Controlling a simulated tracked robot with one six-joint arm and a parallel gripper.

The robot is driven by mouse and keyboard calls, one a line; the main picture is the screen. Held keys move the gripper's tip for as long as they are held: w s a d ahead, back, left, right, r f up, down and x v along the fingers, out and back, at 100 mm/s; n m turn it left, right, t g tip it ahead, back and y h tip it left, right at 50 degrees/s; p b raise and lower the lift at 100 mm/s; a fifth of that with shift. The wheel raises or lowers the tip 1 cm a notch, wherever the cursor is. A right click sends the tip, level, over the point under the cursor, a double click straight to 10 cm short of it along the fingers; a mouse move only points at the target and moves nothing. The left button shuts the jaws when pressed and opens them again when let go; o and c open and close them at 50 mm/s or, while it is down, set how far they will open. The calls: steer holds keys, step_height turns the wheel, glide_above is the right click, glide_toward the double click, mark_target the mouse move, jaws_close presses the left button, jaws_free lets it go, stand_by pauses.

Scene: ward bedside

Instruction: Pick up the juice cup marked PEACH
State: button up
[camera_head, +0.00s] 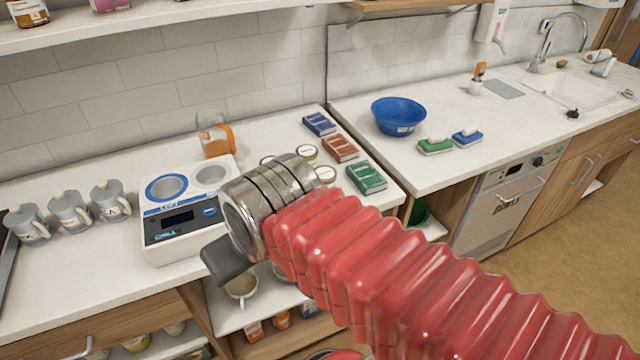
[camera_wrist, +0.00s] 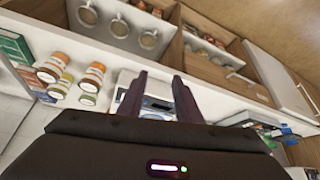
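Several small juice cups with pale lids (camera_head: 325,175) stand on the counter beside the boxes, partly hidden behind my wrist in the head view. In the wrist view they show at the left, some with orange and white sides (camera_wrist: 93,76) and one nearer the green box (camera_wrist: 55,68). Their labels are too small to read, so I cannot tell which is PEACH. My gripper (camera_wrist: 158,100) is open, with two dark fingers apart and nothing between them. In the head view its dark end (camera_head: 225,262) is in front of the white two-well device, apart from the cups.
The white device (camera_head: 180,250) stands on the counter (camera_head: 90,265), with several grey lidded mugs (camera_head: 70,212) to its left. Blue, brown and green boxes (camera_head: 366,178) lie right of the cups. A blue bowl (camera_head: 398,115) stands farther right.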

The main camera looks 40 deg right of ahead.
steer(key=shift+o, duration=0.5)
steer(key=shift+o, duration=1.5)
steer(key=shift+d+f+m, duration=0.1)
steer(key=shift+f+m, duration=0.15)
steer(key=shift+m, duration=0.05)
steer(key=o, duration=0.6)
steer(key=d+f+m, duration=0.1)
steer(key=m, duration=0.2)
steer(key=w+d+f+m+y, duration=0.1)
steer(key=f+m, duration=0.1)
steer(key=m, duration=0.1)
steer(key=w+d+f+m+g+y, duration=0.1)
steer(key=f+m, duration=0.1)
steer(key=m, duration=0.1)
steer(key=shift+d+f, duration=0.2)
steer(key=shift+d, duration=0.05)
steer(key=d+m+t+h, duration=0.1)
steer(key=d+m+t, duration=0.2)
steer(key=d+m, duration=0.6)
steer(key=d+m+t+h, duration=0.1)
steer(key=d+m+t, duration=0.2)
steer(key=d+m, duration=0.6)
steer(key=w+d+r+m+t+h, duration=0.1)
steer(key=d+m+t, duration=0.2)
steer(key=d+m, duration=0.6)
steer(key=shift+m, duration=0.3)
